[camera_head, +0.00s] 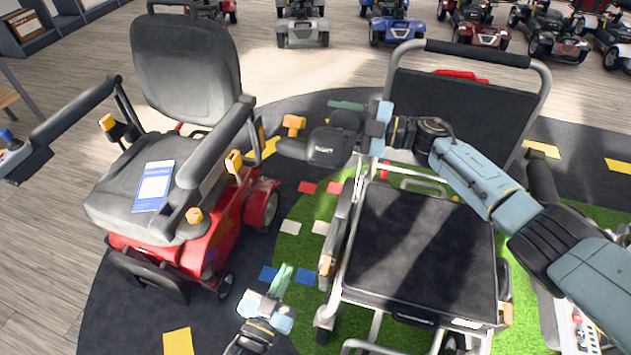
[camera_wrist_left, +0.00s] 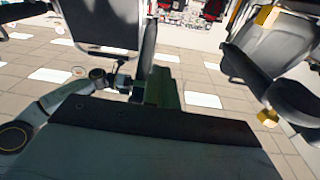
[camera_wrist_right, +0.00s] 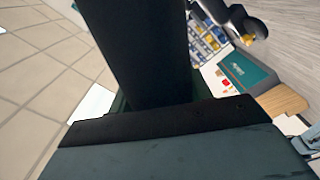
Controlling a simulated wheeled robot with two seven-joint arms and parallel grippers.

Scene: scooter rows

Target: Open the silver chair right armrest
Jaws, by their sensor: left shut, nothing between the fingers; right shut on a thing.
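The silver chair (camera_head: 346,292) has a silver frame and a black seat, and stands right of centre in the head view. Its right armrest (camera_head: 322,148), on the picture's left side, looks like a dark pad seen nearly end-on. My right gripper (camera_head: 357,118) is shut on it. The armrest also shows as a wide dark bar between the fingers in the right wrist view (camera_wrist_right: 150,50) and as an upright bar in the left wrist view (camera_wrist_left: 149,42). My left gripper (camera_head: 281,280) is shut and empty, low in front, between the silver chair and the red chair.
A red power chair (camera_head: 200,90) with grey seat, blue-and-white leaflet (camera_head: 155,186) and orange knobs stands close on the left. The silver chair's other armrest (camera_head: 541,182) is partly behind my right arm. Several scooters line the back. Green carpet and dark floor lie between the chairs.

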